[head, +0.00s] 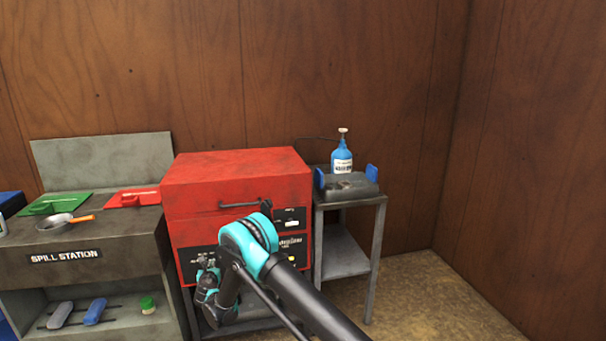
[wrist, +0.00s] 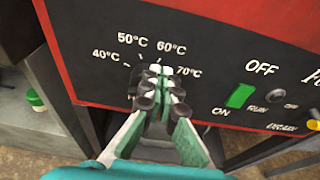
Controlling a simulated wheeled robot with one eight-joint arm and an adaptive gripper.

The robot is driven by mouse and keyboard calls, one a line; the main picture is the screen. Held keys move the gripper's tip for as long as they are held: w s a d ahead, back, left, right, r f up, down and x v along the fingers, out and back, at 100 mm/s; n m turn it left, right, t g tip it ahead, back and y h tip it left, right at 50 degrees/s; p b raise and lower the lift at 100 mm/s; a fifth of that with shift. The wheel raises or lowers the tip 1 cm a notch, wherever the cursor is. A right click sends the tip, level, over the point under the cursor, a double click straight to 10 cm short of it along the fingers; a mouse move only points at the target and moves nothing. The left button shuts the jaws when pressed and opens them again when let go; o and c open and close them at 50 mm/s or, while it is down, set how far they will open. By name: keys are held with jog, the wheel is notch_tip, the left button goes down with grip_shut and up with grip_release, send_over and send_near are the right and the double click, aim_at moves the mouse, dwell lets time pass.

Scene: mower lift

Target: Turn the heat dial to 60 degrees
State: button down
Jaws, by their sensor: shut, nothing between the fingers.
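The heat dial's scale shows in the wrist view as white marks at 40°C, 50°C, 60°C (wrist: 171,48) and 70°C on a black panel (wrist: 215,75). My gripper (wrist: 160,73) is shut, with its fingertips in front of the dial's place, just below the 50°C and 60°C labels. The fingers hide the dial, so its pointer and setting cannot be read. Whether the fingertips touch it I cannot tell. In the head view my gripper (head: 206,284) is at the lower left front of the red cabinet (head: 235,178), partly behind my arm.
Right of the scale are a green ON/OFF switch (wrist: 240,96) and a RUN lamp (wrist: 278,96). A spill station (head: 90,232) stands left of the cabinet. A metal stand (head: 345,255) with a blue bottle (head: 342,158) stands right. Floor at the far right is clear.

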jog(key=shift+s+a+f, duration=0.1)
jog(key=shift+a+f, duration=0.15)
jog(key=shift+f, duration=0.3)
dwell(1.0)
jog(key=shift+s+a+r, duration=0.1)
jog(key=shift+a, duration=0.4)
jog(key=shift+s+a, duration=0.1)
jog(key=shift+a, duration=0.4)
dwell(0.7)
jog(key=f+v, duration=0.1)
jog(key=v, duration=0.4)
jog(key=shift+s+r, duration=0.2)
jog(key=shift+s, duration=0.4)
